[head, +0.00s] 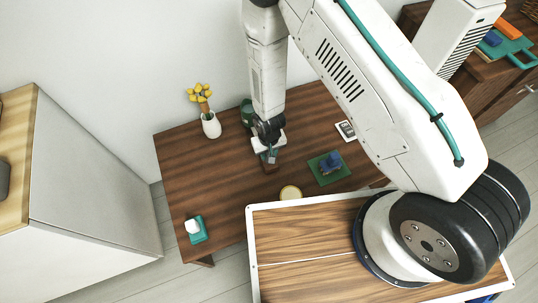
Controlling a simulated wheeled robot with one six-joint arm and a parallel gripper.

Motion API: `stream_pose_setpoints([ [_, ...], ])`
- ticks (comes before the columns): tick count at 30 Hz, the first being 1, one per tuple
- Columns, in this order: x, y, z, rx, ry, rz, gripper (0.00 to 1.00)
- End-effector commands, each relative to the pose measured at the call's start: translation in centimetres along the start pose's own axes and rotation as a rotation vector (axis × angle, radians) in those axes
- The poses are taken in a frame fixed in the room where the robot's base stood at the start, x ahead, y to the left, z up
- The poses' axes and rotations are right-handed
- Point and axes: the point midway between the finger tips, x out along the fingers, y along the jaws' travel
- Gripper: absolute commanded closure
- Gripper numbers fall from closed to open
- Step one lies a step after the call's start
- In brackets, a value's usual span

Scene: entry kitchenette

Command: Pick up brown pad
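A small reddish-brown piece, which looks like the brown pad (270,168), lies on the wooden table, mostly hidden under my gripper. My gripper (270,157) points down right over it, at the middle of the table. A small teal and grey thing shows at the fingertips; I cannot tell whether it is held or rests on the pad. The finger gap is too small and covered to judge, and contact with the pad cannot be made out.
On the table (185,165) are a white vase (211,126) with yellow flowers, a dark green object (247,113), a green pad (320,173) bearing a blue object, a white card (345,131), a yellowish disc (290,192) and a teal pad (199,236) bearing a white object. The table's left is clear.

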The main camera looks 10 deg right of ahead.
Motion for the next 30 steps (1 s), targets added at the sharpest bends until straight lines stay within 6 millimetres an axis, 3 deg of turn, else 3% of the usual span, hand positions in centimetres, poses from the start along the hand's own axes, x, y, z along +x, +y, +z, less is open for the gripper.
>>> stream_pose_setpoints([
  [10, -3.6, 0.0, 0.0, 0.000, 0.004, -0.003, 1.00],
  [24, -4.4, -1.3, 11.8, -0.005, -0.001, -0.001, 1.00],
  [30, -4.6, -1.6, 14.8, -0.002, 0.001, -0.002, 1.00],
])
